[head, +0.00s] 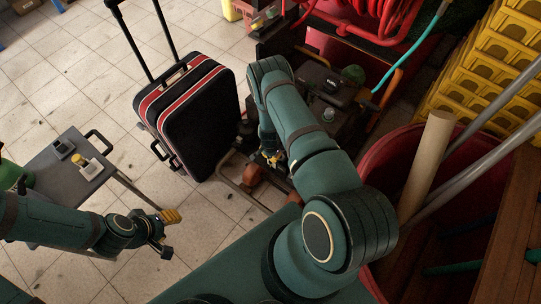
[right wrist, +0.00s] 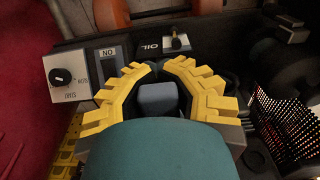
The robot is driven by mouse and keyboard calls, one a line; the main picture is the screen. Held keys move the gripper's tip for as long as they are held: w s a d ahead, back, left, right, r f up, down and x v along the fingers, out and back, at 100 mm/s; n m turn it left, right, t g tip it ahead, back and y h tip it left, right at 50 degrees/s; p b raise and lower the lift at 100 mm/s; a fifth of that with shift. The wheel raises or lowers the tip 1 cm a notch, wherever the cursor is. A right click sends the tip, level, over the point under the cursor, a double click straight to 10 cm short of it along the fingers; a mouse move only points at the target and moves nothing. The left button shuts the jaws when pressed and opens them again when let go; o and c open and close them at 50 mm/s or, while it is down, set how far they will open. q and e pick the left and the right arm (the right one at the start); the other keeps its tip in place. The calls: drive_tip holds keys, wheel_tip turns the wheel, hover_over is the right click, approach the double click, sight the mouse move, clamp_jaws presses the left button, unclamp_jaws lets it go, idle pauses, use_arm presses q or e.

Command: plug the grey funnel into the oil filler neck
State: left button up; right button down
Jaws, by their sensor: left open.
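My right gripper (right wrist: 158,66) reaches down beside the dark machine (head: 322,88). In the right wrist view its yellow fingers curve around a gap with a grey-blue block (right wrist: 157,98) between them. I cannot tell whether this block is the grey funnel or part of the gripper, nor whether the fingers grip anything. An OIL label (right wrist: 150,47) lies just beyond the fingertips, beside a small fitting with a knob (right wrist: 177,42). The filler neck's opening is not visible. My left gripper (head: 168,232) is open and empty over the floor, right of the grey side table (head: 75,190).
A black suitcase with red stripes (head: 187,115) stands left of the machine. A red barrel (head: 393,165) holding a tube and poles is at right, near stacked yellow crates (head: 490,65). A control dial (right wrist: 62,76) sits left of the OIL label.

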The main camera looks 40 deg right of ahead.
drive_tip(key=shift+f+b, duration=1.25)
drive_tip(key=shift+f, duration=0.3)
drive_tip(key=shift+f, duration=2.2)
idle(0.5)
drive_tip(key=c, duration=1)
unclamp_jaws()
wheel_tip(320, 180, up, 12)
drive_tip(key=shift+a, duration=0.15)
